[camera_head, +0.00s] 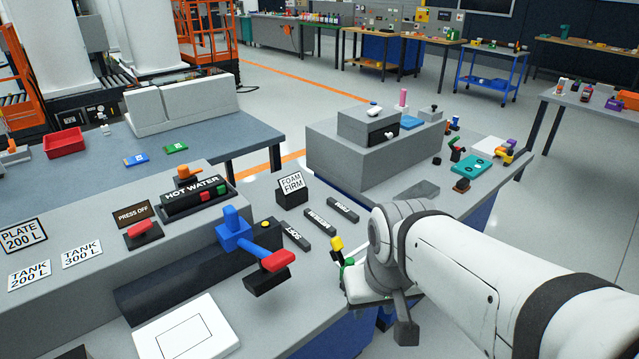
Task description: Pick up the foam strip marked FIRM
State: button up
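Three dark foam strips lie side by side on the grey bench top in the middle of the head view. The right-hand strip, whose small white marking reads as FIRM (343,209), is farthest from the red and blue valve handle. The middle strip (319,222) has a longer marking, and the left strip (297,237) seems to read SOFT. A sign on a black block reads FOAM FIRM (291,187), just behind the strips. My gripper (396,318) hangs at the lower right, apart from the strips. Its fingers are partly hidden, so its opening is unclear.
A yellow-topped item (337,243) stands between the strips and my wrist. A raised grey block (340,150) lies behind.

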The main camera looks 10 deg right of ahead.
aim_at(349, 214)
jog(key=k, duration=1.25)
jog(key=z, duration=0.55)
jog(key=i, duration=0.8)
jog(key=z, duration=0.5)
jog(key=i, duration=1.15)
jog(key=u, duration=0.8)
jog(key=i, duration=0.65)
jog(key=u, duration=0.5)
